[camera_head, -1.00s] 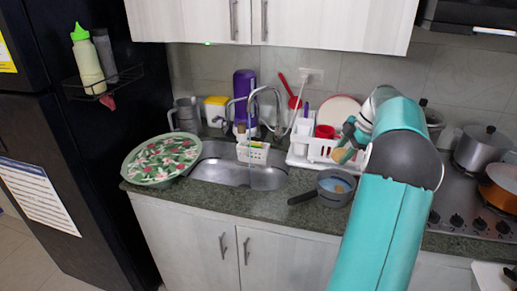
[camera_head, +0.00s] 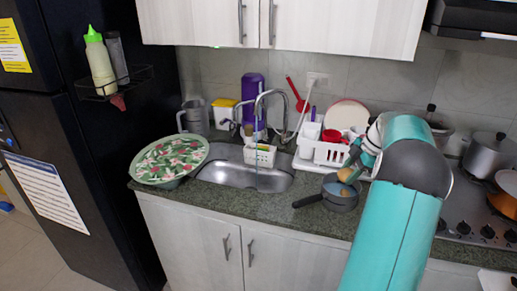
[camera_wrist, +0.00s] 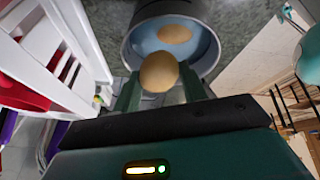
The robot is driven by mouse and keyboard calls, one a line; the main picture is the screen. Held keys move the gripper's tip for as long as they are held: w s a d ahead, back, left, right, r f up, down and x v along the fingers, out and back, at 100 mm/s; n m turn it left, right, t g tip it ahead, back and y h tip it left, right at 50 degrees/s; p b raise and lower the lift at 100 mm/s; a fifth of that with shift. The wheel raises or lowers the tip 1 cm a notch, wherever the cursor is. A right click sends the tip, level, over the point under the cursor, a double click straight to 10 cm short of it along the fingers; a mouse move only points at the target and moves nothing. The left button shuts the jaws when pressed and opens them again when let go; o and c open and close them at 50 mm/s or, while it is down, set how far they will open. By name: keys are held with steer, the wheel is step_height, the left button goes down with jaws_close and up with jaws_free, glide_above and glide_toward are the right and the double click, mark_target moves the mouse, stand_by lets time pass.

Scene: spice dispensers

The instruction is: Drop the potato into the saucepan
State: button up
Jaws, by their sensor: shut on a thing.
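My gripper (camera_head: 348,171) is shut on a tan potato (camera_head: 345,175). In the wrist view, the potato (camera_wrist: 159,72) sits between the two green fingers. The grey saucepan (camera_head: 341,203) stands on the counter, its dark handle pointing left. The potato is held over the saucepan's opening, apart from its bottom as far as I can tell. In the wrist view, the saucepan (camera_wrist: 132,62) has a blue-grey inside with another tan, rounded thing (camera_wrist: 174,33) in it. My gripper partly hides the saucepan's far rim.
A white dish rack (camera_head: 325,153) with red and white items stands just behind the saucepan. The sink (camera_head: 215,172) is to the left, with a floral-covered basin (camera_head: 170,158) beyond it. The stove with a large pot (camera_head: 487,157) is to the right.

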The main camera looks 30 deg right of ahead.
steer(key=o, duration=1.1)
steer(key=v, duration=1.3)
steer(key=shift+s+d+r, duration=0.1)
steer(key=shift+s+r, duration=0.05)
steer(key=shift+r, duration=0.2)
